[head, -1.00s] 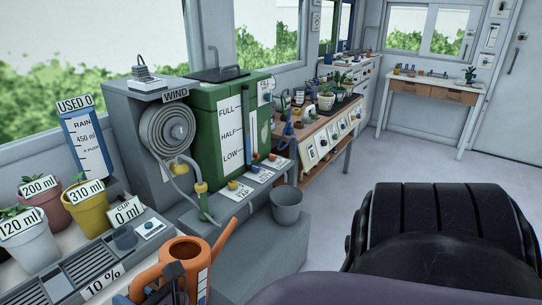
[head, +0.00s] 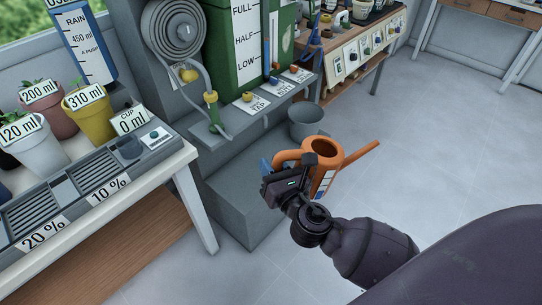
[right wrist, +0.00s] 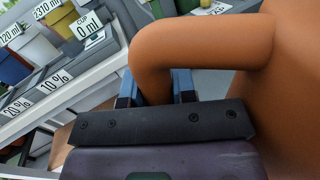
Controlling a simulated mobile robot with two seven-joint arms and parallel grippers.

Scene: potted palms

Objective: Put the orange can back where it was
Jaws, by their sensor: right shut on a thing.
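The orange can (head: 321,150) is a watering can with a long spout pointing right and a loop handle on its left. In the head view it is held up in front of the grey step, beside the grey bucket. My right gripper (head: 277,170) is shut on its handle. The right wrist view shows the orange handle (right wrist: 165,55) between the blue fingers (right wrist: 157,88), with the can's body at the right edge. A white scale strip shows on the can's side, partly hidden by my gripper. My left gripper is not in view.
A grey bucket (head: 306,121) stands on the grey step (head: 240,205) under the green tank (head: 240,60). The white bench (head: 150,180) at left holds several labelled pots and drain trays. Grey floor (head: 440,150) is clear on the right.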

